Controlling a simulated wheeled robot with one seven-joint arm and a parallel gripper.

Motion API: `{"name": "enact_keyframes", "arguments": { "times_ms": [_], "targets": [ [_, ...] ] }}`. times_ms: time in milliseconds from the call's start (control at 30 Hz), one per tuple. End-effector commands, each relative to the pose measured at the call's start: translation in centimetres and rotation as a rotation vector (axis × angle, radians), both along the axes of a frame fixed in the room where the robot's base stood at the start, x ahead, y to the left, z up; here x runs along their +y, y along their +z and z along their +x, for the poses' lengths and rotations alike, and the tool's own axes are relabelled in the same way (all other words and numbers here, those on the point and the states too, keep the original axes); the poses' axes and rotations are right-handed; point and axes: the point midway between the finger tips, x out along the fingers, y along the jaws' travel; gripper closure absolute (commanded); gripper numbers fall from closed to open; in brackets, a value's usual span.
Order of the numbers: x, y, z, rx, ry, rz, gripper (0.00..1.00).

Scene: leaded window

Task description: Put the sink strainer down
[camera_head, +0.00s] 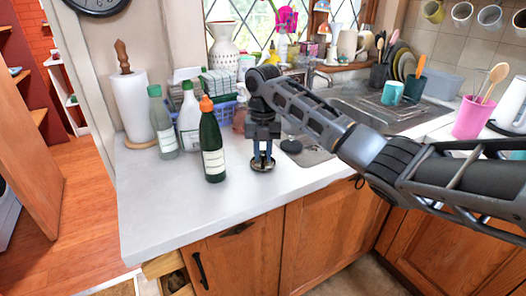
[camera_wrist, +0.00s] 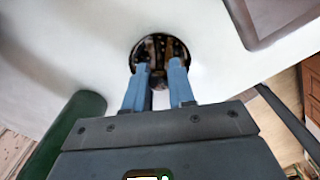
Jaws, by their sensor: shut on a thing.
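The sink strainer (camera_head: 262,164) is a small round dark metal disc with a shiny rim. It is at the white counter surface (camera_head: 240,193), left of the sink. My gripper (camera_head: 263,157) points straight down over it, with its fingers shut on the strainer's middle. In the wrist view the strainer (camera_wrist: 160,42) lies at the ends of the two blue fingers (camera_wrist: 158,75), against the white counter. Whether its underside touches the counter is hard to tell.
A dark green bottle with an orange cap (camera_head: 211,145) stands close left of my gripper. More bottles (camera_head: 161,122) and a paper towel roll (camera_head: 130,105) stand further left. The sink (camera_head: 308,155) is just right. The counter's front is clear.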

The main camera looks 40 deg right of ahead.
Motion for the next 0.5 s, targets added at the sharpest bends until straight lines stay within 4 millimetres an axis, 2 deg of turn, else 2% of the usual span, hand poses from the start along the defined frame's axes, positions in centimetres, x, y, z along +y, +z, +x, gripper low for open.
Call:
{"name": "enact_keyframes", "arguments": {
  "times_ms": [167,200,433,500],
  "targets": [
    [0.00,-0.38,-0.01,0.000,0.000,0.000,1.00],
    [-0.01,-0.28,-0.01,0.000,0.000,0.000,0.72],
    [-0.01,-0.26,-0.01,0.000,0.000,0.000,0.51],
    [-0.01,-0.25,-0.01,0.000,0.000,0.000,0.51]
  ]
}}
